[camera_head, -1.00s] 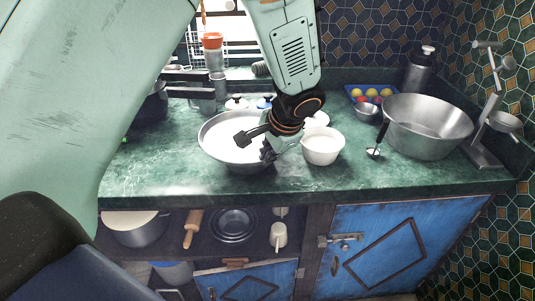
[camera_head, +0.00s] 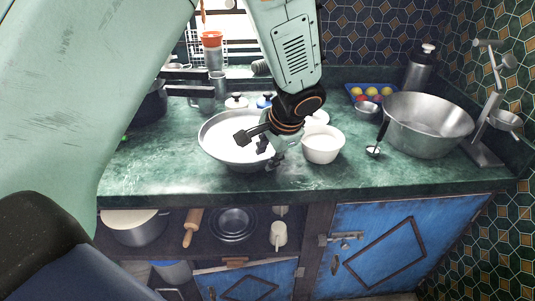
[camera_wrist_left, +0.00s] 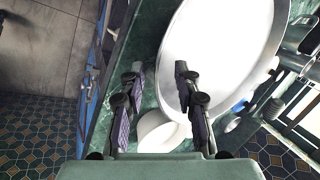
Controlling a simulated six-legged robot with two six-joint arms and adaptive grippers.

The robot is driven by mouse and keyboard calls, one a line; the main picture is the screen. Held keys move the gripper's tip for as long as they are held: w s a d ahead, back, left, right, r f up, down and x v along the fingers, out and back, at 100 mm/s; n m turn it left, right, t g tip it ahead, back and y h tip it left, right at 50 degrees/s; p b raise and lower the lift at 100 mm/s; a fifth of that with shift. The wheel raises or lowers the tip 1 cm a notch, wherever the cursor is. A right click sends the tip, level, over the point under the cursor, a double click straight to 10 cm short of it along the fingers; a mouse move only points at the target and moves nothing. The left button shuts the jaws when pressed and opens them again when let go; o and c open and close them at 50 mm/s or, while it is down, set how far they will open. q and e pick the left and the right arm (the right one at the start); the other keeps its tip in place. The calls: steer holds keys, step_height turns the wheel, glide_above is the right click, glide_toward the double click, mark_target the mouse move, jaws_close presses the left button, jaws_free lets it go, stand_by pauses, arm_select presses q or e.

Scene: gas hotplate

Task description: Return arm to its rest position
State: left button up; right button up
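My left arm reaches in from the left and bends down over the counter. My left gripper (camera_head: 268,153) hangs over the right front rim of a wide metal pan (camera_head: 216,150) with a white inside, left of a small white pot (camera_head: 323,147). In the left wrist view the gripper (camera_wrist_left: 160,75) has its two fingers apart with nothing held between them. The large pan (camera_wrist_left: 215,45) lies beyond the fingers there, and the white pot (camera_wrist_left: 160,133) shows between them. My right gripper is not in view.
A large steel bowl (camera_head: 428,125) stands at the right by a scale-like metal stand (camera_head: 482,150). A ladle (camera_head: 375,148) and a blue tray of fruit (camera_head: 370,92) are near it. The green counter (camera_head: 170,170) is clear at front left. Blue cupboard doors (camera_head: 390,245) are below.

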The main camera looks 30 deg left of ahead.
arm_select(q)
steer(key=w+d+r+t+h, duration=0.2)
steer(key=d+r, duration=0.3)
steer(key=s+d+f+n+t+h, duration=0.1)
steer(key=s+f, duration=0.2)
steer(key=f, duration=0.4)
steer(key=s+f+n+h, duration=0.1)
steer(key=s+f+n, duration=0.1)
steer(key=s+f, duration=0.35)
steer(key=s+f+n+g, duration=0.1)
steer(key=s+f, duration=0.5)
steer(key=s, duration=0.3)
steer(key=s+a+f+n+g+b, duration=0.1)
steer(key=s+f+g, duration=0.1)
steer(key=s+f, duration=0.4)
steer(key=s+a+f+n+g+b, duration=0.1)
steer(key=s+f+g, duration=0.1)
steer(key=s+f, duration=0.4)
steer(key=s, duration=0.5)
steer(key=shift+s, duration=0.4)
